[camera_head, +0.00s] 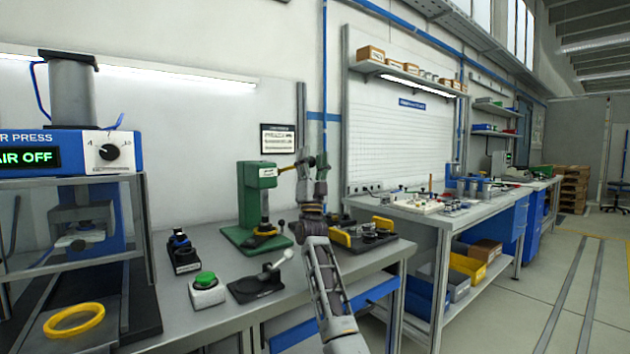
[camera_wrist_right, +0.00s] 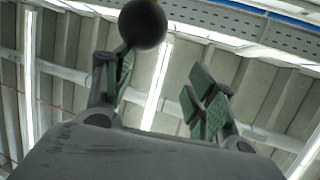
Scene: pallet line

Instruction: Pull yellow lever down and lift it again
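The green press (camera_head: 257,188) stands on the bench, with the yellow lever (camera_head: 286,169) reaching right from its head toward my right gripper. My right gripper (camera_head: 309,162) is at the lever's outer end, at the top of my raised arm. In the right wrist view, the lever's dark ball knob (camera_wrist_right: 142,24) shows beyond the fingertips, nearer the left finger, with a bit of yellow behind it. The right gripper (camera_wrist_right: 165,72) points up at the ceiling, fingers spread and green pads apart. Whether a finger touches the knob, I cannot tell. My left gripper is out of view.
A green-button box (camera_head: 206,290) and a small lever fixture (camera_head: 258,284) stand in front of the press. A fixture with yellow parts (camera_head: 362,234) is right of my arm. The air press (camera_head: 68,150) and a yellow ring (camera_head: 74,319) are at left.

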